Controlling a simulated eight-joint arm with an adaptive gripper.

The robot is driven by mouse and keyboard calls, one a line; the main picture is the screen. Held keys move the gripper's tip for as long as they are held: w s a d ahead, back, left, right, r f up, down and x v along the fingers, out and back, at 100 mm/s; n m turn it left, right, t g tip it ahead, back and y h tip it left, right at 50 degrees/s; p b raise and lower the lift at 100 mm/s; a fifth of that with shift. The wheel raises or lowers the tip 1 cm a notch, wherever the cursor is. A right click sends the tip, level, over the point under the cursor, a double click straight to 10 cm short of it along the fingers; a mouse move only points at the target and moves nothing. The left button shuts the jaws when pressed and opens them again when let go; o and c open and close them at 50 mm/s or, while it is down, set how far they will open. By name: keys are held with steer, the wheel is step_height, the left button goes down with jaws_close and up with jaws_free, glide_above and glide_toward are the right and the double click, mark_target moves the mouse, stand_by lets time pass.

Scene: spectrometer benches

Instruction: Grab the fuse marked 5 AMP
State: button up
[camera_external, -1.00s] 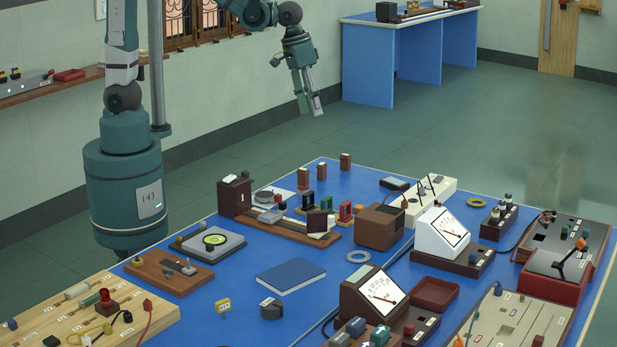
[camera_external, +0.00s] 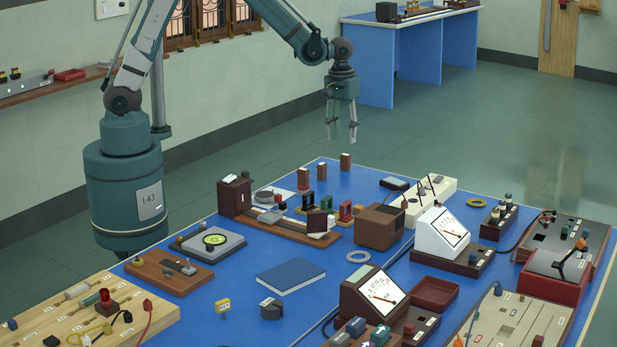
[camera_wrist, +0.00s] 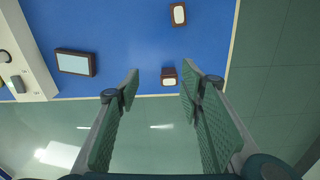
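My gripper (camera_external: 342,134) points down, open and empty, above the far corner of the blue table. In the wrist view its two fingers (camera_wrist: 160,78) stand apart. A small upright brown block with a white top (camera_external: 346,162) stands at that corner, below the gripper; it also shows between the fingertips in the wrist view (camera_wrist: 168,82). No 5 AMP marking is readable, so I cannot tell which one is the fuse.
A dark flat box (camera_external: 395,183) and a white switch unit (camera_external: 428,198) stand right of the far block. A wooden rail with several small parts (camera_external: 280,228) lies nearer. The blue table (camera_external: 330,200) is bare around the far block, close to the table edge.

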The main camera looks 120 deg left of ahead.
mark_target(346, 155)
steer(key=shift+n, duration=0.6)
steer(key=a+f, duration=0.1)
steer(key=s+a+f, duration=0.1)
steer(key=a+f, duration=0.2)
steer(key=shift+s, duration=0.25)
steer(key=shift+r, duration=0.1)
steer(key=shift+f, duration=1.3)
steer(key=shift+f, duration=0.15)
steer(key=shift+w+f+b, duration=0.1)
steer(key=shift+f+b, duration=0.4)
steer(key=shift+f, duration=1.95)
steer(key=shift+c, duration=0.3)
steer(key=c, duration=0.9)
